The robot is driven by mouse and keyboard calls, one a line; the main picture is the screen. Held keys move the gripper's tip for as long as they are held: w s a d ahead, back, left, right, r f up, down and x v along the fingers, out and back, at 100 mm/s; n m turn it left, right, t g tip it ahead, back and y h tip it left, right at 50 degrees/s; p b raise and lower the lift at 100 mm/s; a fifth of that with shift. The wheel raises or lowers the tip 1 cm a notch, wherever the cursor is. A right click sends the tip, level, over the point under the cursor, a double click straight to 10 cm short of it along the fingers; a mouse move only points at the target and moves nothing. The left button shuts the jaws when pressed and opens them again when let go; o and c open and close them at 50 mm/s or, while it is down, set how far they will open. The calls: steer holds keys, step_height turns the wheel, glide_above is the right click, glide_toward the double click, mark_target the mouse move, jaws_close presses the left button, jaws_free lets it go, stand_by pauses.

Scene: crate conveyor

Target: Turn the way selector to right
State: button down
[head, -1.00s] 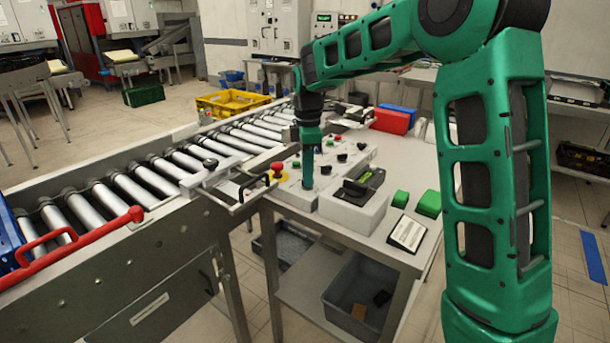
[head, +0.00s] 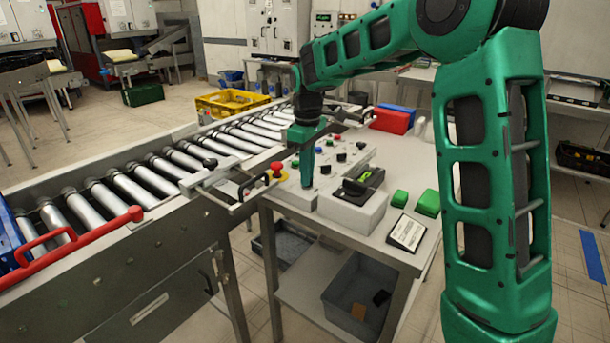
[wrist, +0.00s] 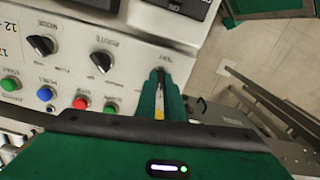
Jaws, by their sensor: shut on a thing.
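The control panel (head: 330,162) stands on the steel table beside the conveyor. My gripper (head: 307,182) points straight down onto the panel's near part. In the wrist view my gripper (wrist: 160,80) is shut on a small dark knob, the way selector (wrist: 161,73), at the end of the row of knobs. Its label is too small to read surely, and the fingers hide most of the knob, so its pointing direction cannot be told. Two other black knobs, one marked route (wrist: 102,61) and one farther left (wrist: 41,45), are apart from the fingers.
Green, blue, red and other buttons (wrist: 80,103) lie close to my fingers. A red emergency button (head: 277,170) stands left of my gripper. A grey box with a black switch (head: 352,207) is close on the right. The roller conveyor (head: 150,170) runs along the left.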

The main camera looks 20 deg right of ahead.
steer(key=m, duration=0.5)
steer(key=shift+w+r+m, duration=0.1)
steer(key=shift+m, duration=0.2)
steer(key=m, duration=0.4)
steer(key=shift+m, duration=0.4)
steer(key=c, duration=1.9)
jaws_free()
steer(key=shift+o, duration=0.2)
step_height(320, 180, up, 11)
steer(key=shift+f, duration=0.2)
